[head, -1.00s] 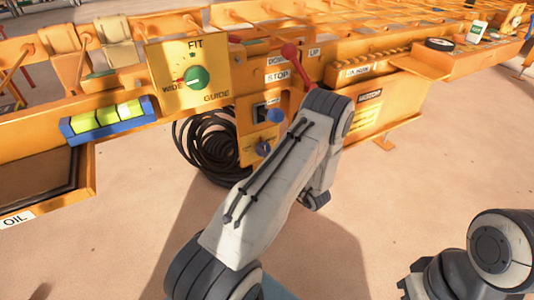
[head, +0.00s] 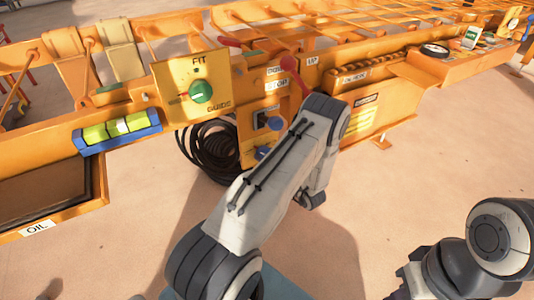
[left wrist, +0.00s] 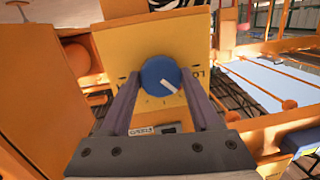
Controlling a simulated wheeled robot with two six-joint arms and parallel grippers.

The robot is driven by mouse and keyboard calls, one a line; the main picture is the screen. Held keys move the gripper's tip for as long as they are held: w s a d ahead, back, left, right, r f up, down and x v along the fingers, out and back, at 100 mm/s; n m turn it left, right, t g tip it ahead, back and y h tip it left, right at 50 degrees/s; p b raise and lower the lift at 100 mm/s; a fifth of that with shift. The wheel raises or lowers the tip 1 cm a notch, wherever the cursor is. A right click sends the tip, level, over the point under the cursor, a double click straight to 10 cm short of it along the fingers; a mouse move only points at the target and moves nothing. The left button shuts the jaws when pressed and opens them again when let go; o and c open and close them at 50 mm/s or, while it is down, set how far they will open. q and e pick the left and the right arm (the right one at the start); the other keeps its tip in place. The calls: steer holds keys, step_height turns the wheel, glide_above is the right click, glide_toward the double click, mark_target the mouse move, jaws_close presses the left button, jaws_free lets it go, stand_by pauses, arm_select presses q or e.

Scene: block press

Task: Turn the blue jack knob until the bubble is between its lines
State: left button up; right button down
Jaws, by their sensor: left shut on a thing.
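The blue jack knob (left wrist: 161,75) has a white pointer line and sits on a yellow plate in the left wrist view. My left gripper (left wrist: 160,84) is closed around it, one finger on each side. In the head view my left arm hides the gripper's fingers. The level (head: 118,130) is a blue frame with yellow-green vials, mounted at the left of the orange machine. A pale bubble shows near the middle of the vials, but it is too small to place against its lines.
A yellow panel with a green knob (head: 201,92) stands right of the level. A red lever (head: 292,68) rises beside my left arm. Black coiled hose (head: 211,148) hangs under the machine. An oil tray (head: 45,200) is at left. The floor in front is open.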

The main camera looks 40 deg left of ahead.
arm_select(q)
steer(key=shift+n, duration=0.6)
steer(key=shift+s+p, duration=0.1)
steer(key=shift+p, duration=0.25)
steer(key=o, duration=1.4)
steer(key=shift+c, duration=0.2)
steer(key=p+v, duration=0.3)
steer(key=v, duration=0.7)
steer(key=shift+d+p, duration=0.25)
steer(key=shift+p, duration=0.05)
steer(key=shift+r, duration=0.1)
